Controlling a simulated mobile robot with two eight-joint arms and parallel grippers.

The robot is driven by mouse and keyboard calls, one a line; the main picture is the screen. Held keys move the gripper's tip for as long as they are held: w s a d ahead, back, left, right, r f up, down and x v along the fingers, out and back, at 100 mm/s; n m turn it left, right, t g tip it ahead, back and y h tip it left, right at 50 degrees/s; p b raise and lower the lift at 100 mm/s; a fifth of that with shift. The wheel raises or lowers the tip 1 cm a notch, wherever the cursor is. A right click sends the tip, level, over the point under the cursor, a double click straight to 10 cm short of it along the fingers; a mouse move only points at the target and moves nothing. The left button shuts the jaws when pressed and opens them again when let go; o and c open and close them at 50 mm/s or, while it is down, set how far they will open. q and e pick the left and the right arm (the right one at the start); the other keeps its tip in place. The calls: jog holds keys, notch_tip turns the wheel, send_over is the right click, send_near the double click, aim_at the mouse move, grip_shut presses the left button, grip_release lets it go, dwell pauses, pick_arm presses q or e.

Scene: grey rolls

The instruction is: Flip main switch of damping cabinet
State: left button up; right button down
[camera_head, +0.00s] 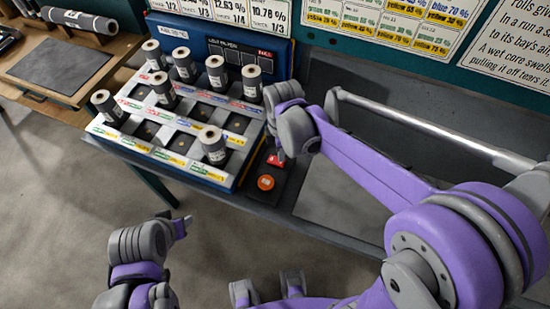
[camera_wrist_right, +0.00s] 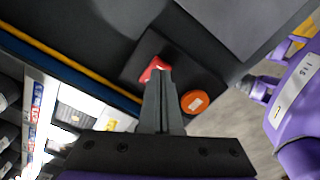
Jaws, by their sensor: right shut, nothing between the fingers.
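A small black control box (camera_head: 288,190) stands at the right end of the roll cabinet (camera_head: 245,178). It carries a red switch (camera_head: 274,160) and a round orange button (camera_head: 265,183). My right gripper (camera_head: 281,154) points down at the red switch, shut and empty. In the right wrist view, the closed fingertips (camera_wrist_right: 160,72) overlap the lower edge of the red switch (camera_wrist_right: 153,66), and the orange button (camera_wrist_right: 194,102) lies to their right. I cannot tell whether the tips touch the switch. My left arm is low at the left in the head view, with its gripper's (camera_head: 180,227) jaws unclear.
Several grey rolls (camera_head: 215,150) stand in the labelled bays beside the box. A blue display panel (camera_head: 235,60) rises behind them. A metal bar (camera_head: 435,130) runs at the right. A wooden table (camera_head: 50,60) with a dark mat is at the far left.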

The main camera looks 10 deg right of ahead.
pick_arm(q)
jog(key=shift+s+f+b, duration=0.2)
jog(key=shift+f+b, duration=0.45)
jog(key=shift+f, duration=0.15)
pick_arm(e)
jog(key=shift+f, duration=1)
jog(key=shift+r, duration=0.1)
jog(key=shift+r+p, duration=2.1)
jog(key=shift+r, duration=1.35)
pick_arm(q)
jog(key=r, duration=0.1)
jog(key=w+r, duration=0.1)
jog(key=r, duration=0.3)
jog(key=shift+w+r, duration=0.1)
jog(key=shift+w, duration=0.25)
jog(key=shift+s, duration=0.1)
pick_arm(e)
jog(key=s+d+m+t, duration=0.2)
jog(key=s+d+m, duration=0.1)
jog(key=s+m, duration=0.3)
jog(key=s+d+m+t, duration=0.3)
jog(key=s+m, duration=0.4)
jog(key=m, duration=0.4)
jog(key=shift+s+d+r+t, duration=0.2)
jog(key=shift+d+r+t, duration=0.05)
jog(key=shift+d+t, duration=0.05)
